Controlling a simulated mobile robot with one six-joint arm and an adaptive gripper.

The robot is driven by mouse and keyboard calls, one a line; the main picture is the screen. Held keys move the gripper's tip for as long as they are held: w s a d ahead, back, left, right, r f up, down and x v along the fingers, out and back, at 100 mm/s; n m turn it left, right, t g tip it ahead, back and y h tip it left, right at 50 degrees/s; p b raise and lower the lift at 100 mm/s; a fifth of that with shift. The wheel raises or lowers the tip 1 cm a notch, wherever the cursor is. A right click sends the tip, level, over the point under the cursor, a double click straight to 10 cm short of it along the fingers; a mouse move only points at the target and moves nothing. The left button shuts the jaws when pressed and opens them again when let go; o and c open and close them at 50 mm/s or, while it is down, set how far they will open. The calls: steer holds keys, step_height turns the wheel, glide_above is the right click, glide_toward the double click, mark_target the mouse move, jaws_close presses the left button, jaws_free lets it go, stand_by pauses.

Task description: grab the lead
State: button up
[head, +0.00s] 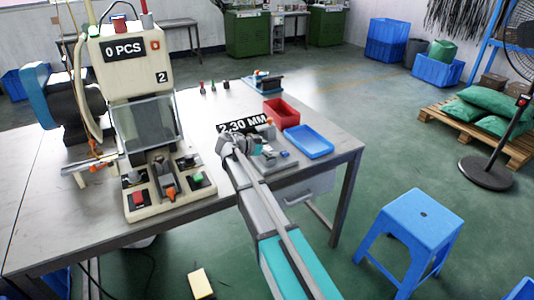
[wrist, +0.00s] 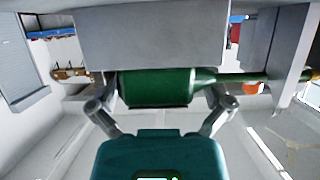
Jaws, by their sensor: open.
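In the wrist view a dark green cylinder (wrist: 155,88), which looks like the lead's body, narrows into a thin green stem (wrist: 238,78) at right. It lies crosswise under a grey block, between the two fingers of my gripper (wrist: 160,95). The fingers are apart, one near each end of the body; I cannot tell whether they touch it. In the head view my gripper (head: 232,146) is at the bench fixture beside the "2.30 MM" display (head: 243,124). The lead there is hidden or too small to make out.
The grey block (wrist: 150,40) sits close above the green body. A grey upright plate (wrist: 292,65) stands at right. On the bench are a press (head: 140,80) reading "0 PCS", a red bin (head: 281,112) and a blue tray (head: 309,141). A blue stool (head: 421,217) stands in front.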

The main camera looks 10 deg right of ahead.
steer(key=shift+c, duration=0.3)
steer(key=c, duration=1.2)
steer(key=shift+r, duration=0.15)
step_height(320, 180, up, 3)
steer(key=p, duration=0.3)
steer(key=s+r+p, duration=0.3)
steer(key=s, duration=0.1)
steer(key=s+r+p, duration=0.3)
steer(key=s, duration=0.2)
steer(key=s+r+p, duration=0.3)
steer(key=s+p, duration=0.1)
steer(key=s, duration=0.1)
steer(key=shift+d+r, duration=0.3)
steer(key=shift+r, duration=0.05)
steer(key=shift+r, duration=0.1)
